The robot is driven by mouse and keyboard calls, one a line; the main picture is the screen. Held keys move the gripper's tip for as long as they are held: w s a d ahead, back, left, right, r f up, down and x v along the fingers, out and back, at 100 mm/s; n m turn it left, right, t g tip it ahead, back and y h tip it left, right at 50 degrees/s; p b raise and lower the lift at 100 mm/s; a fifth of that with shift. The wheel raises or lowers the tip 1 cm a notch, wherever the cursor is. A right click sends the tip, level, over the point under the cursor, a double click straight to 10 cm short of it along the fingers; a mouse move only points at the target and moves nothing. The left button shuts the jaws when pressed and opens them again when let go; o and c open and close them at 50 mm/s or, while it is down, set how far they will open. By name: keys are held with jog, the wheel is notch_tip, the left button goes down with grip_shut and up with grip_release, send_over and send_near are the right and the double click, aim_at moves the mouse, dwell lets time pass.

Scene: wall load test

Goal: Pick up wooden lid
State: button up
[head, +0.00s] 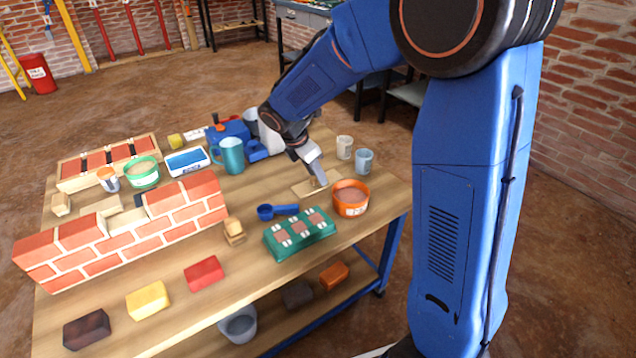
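A flat, pale wooden piece that looks like the wooden lid (302,190) lies on the workbench, left of the orange tub. The tip seems to touch or nearly touch the lid; I cannot tell which. The gripper covers part of the lid. The fingers are too small and overlapped to show whether they are open or shut.
An orange tub (351,198) stands just right of the lid, with two small cups (364,161) behind. A blue scoop (277,211) and a green case (299,234) lie in front. A teal mug (231,155) and a brick wall model (130,235) stand left on the workbench (185,335).

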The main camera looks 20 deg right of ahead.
jog(key=shift+f, duration=0.1)
grip_shut()
